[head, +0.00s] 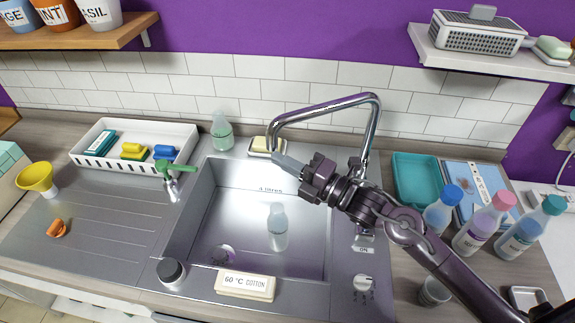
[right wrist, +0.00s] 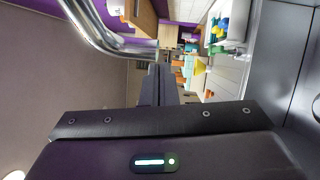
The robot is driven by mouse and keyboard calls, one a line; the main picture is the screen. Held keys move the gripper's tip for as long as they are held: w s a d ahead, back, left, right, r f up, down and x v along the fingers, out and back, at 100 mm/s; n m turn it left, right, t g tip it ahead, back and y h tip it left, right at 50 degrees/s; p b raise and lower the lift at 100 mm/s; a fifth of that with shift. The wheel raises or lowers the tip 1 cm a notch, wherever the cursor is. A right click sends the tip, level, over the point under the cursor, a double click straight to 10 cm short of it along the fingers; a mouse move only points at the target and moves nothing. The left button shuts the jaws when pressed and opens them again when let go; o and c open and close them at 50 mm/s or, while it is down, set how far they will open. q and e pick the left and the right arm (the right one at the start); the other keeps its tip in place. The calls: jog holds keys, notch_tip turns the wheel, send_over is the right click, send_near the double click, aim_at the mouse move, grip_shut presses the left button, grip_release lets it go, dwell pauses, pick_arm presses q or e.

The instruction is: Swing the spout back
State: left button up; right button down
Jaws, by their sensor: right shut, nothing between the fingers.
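The chrome spout (head: 325,103) rises from behind the right side of the sink, arches, and reaches left over the basin, its tip turned down. My right gripper (head: 278,160) is shut and empty, with its fingertips close to the spout's down-turned end. In the head view I cannot tell whether they touch. In the right wrist view the spout (right wrist: 95,25) curves across the upper left, and my shut fingers (right wrist: 158,85) point ahead just below its end. My left gripper is not in view.
The steel sink (head: 215,215) holds a clear bottle (head: 277,228). A green-handled tap (head: 173,175) stands at its left rim. A white basket (head: 120,160) with sponges is further left. Several bottles, including a pink-capped one (head: 485,225), and a teal tray (head: 416,180) stand on the right.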

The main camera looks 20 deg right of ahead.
jog(key=w+m+t+h+b, duration=0.5)
jog(key=w+h, duration=0.5)
jog(key=w, duration=0.5)
jog(key=shift+w+a+r+m+b, duration=0.15)
jog(key=shift+a+m+b, duration=0.2)
jog(key=shift+m+b, duration=0.7)
